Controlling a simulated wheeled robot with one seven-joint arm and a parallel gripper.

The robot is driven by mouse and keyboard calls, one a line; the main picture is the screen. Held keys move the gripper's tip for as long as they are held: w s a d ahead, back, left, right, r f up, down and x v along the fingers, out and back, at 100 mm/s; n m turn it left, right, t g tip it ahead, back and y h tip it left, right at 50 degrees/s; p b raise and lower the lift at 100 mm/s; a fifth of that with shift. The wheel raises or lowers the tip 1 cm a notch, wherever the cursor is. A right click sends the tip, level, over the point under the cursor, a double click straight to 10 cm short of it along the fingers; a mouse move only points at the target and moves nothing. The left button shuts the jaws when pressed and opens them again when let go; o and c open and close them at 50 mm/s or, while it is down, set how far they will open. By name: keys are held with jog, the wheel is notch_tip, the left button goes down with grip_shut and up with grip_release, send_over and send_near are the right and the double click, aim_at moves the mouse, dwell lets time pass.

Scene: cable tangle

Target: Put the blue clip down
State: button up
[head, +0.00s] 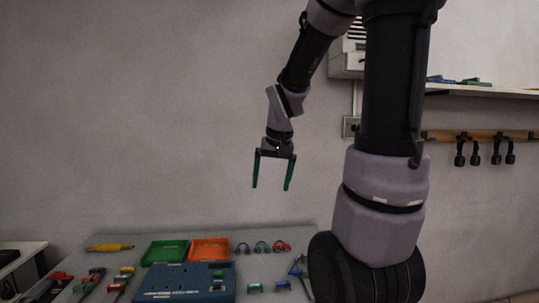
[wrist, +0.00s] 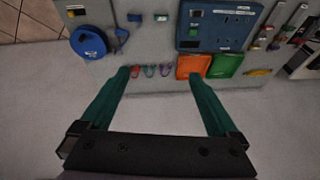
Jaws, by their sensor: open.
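My gripper (head: 271,187) is open and empty, high above the table in the head view. Its two green fingers also show wide apart in the wrist view (wrist: 165,80), with nothing between them but the table far below. A small blue piece (head: 282,285), which looks like the blue clip, lies on the table right of the blue board; it also shows in the wrist view (wrist: 135,17). It is too small to make out clearly. My gripper is well apart from it.
The table (head: 215,238) holds a blue board (head: 185,283), a green tray (head: 165,251), an orange tray (head: 210,250), several coloured cable ends and a row of purple, green and red loops (head: 262,247). A round blue reel (wrist: 88,42) lies near one corner. Air around my gripper is clear.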

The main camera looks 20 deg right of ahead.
jog(key=s+a+r+t+y, duration=0.2)
jog(key=s+a+r, duration=0.4)
jog(key=s+r, duration=0.3)
jog(key=s+t, duration=0.1)
jog(key=s, duration=0.2)
jog(key=shift+s+r, duration=0.25)
jog(key=shift+r, duration=0.05)
jog(key=shift+a, duration=0.1)
